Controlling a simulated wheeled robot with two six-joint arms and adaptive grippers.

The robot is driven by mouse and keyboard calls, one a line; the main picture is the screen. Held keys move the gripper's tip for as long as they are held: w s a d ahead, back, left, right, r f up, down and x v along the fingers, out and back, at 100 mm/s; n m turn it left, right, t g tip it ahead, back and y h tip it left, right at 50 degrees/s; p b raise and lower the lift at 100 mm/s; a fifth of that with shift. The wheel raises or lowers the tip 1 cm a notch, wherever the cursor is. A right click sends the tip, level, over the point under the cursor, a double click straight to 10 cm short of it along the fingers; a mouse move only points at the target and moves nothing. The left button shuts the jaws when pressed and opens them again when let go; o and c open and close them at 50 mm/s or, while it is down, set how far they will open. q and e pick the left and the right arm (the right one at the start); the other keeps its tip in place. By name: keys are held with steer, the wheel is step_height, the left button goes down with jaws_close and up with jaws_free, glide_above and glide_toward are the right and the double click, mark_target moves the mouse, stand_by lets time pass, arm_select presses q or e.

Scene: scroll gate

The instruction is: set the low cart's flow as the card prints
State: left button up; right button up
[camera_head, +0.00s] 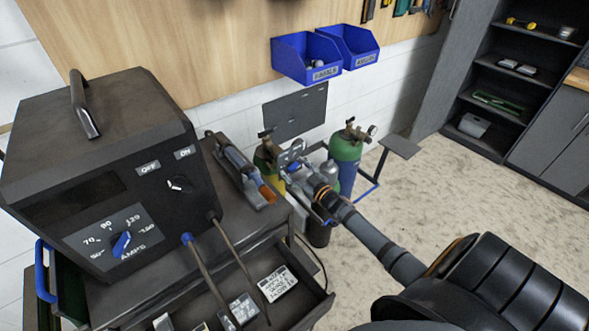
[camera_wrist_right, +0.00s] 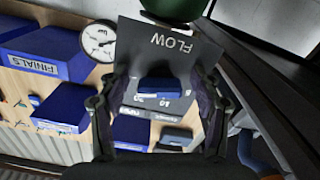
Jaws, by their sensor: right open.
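In the right wrist view a dark plate marked FLOW (camera_wrist_right: 168,42) appears upside down, with a blue knob (camera_wrist_right: 160,92) and a number scale below the word. My right gripper (camera_wrist_right: 160,100) is open, its fingers on either side of the knob; I cannot tell whether they touch it. In the head view my right gripper (camera_head: 296,163) reaches the gas cylinders and largely hides the dial. A green-topped cylinder (camera_head: 346,147) stands just behind it. A white printed card (camera_head: 277,284) lies in the open drawer; its print is too small to read surely. My left gripper is out of view.
A welding machine (camera_head: 95,150) with an amps knob stands at left, above the open drawer (camera_head: 317,300). A torch (camera_head: 240,170) lies beside it. Blue wall bins (camera_head: 305,58) hang behind. A round gauge (camera_wrist_right: 97,41) is near the plate. Open floor lies at right.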

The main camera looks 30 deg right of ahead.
steer(key=c, duration=1.2)
steer(key=shift+o, duration=0.2)
steer(key=shift+n, duration=0.4)
steer(key=n, duration=0.4)
steer(key=shift+d+r+n, duration=0.1)
steer(key=shift+n, duration=0.2)
steer(key=n, duration=0.4)
steer(key=shift+n, duration=0.3)
steer(key=n, duration=0.5)
steer(key=shift+r+b, duration=0.2)
steer(key=shift+b, duration=0.1)
steer(key=shift+r+n, duration=0.1)
steer(key=shift+n, duration=2.3)
